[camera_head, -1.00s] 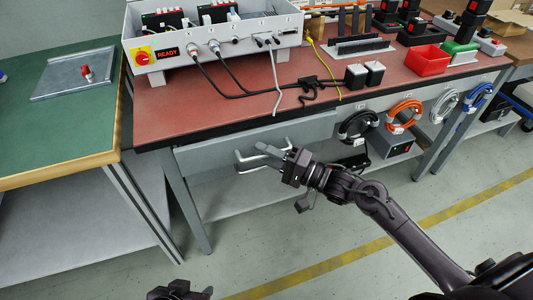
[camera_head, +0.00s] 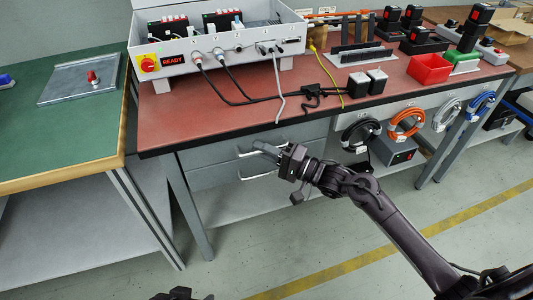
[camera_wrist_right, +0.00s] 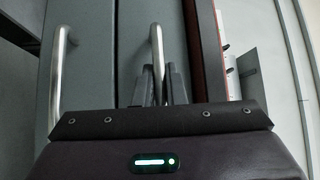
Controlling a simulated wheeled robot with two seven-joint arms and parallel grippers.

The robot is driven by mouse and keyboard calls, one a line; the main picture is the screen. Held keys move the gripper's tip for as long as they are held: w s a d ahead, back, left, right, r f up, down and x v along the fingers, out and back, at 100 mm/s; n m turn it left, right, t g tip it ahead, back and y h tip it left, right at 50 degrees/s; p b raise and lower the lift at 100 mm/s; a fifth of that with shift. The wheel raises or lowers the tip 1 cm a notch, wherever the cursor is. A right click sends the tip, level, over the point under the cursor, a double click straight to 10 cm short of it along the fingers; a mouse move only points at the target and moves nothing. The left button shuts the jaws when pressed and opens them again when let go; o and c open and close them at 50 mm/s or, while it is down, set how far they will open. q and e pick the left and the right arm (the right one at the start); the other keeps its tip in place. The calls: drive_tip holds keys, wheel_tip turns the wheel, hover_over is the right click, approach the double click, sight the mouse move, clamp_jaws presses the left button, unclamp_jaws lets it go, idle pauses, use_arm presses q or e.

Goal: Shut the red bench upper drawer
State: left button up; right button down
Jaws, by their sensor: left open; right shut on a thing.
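The red bench (camera_head: 230,118) has two grey drawers under its left part. The upper drawer (camera_head: 212,154) sits under the bench top, its front about in line with the lower drawer's; I cannot tell whether a small gap is left. My right gripper (camera_head: 264,148) is shut on the upper drawer's bar handle (camera_head: 245,153). In the right wrist view the fingers (camera_wrist_right: 160,85) straddle this handle (camera_wrist_right: 157,45). My left gripper (camera_head: 175,295) shows only in part at the bottom edge, open and far from the drawers.
The lower drawer (camera_head: 208,178) has its own handle (camera_head: 257,177), just below my right gripper. Coiled cables (camera_head: 361,134) hang to the right. A green bench (camera_head: 60,130) stands at the left. The floor in front is clear.

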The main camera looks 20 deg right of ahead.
drive_tip(key=shift+w+d, duration=0.15)
drive_tip(key=c, duration=1.5)
unclamp_jaws()
use_arm(q)
drive_tip(key=shift+w, duration=0.1)
drive_tip(key=shift+w, duration=0.1)
use_arm(e)
drive_tip(key=shift+f, duration=0.15)
use_arm(q)
drive_tip(key=shift+s+a+g+y+p, duration=0.15)
drive_tip(key=shift+a+g+y+p, duration=0.1)
drive_tip(key=shift+a+p, duration=0.3)
drive_tip(key=shift+s+a+g+y+p, duration=0.15)
drive_tip(key=shift+a+g+p, duration=0.15)
drive_tip(key=shift+a, duration=0.3)
use_arm(e)
drive_tip(key=v, duration=0.7)
drive_tip(key=shift+s+d, duration=0.2)
drive_tip(key=shift+s, duration=0.1)
use_arm(q)
drive_tip(key=shift+d, duration=0.1)
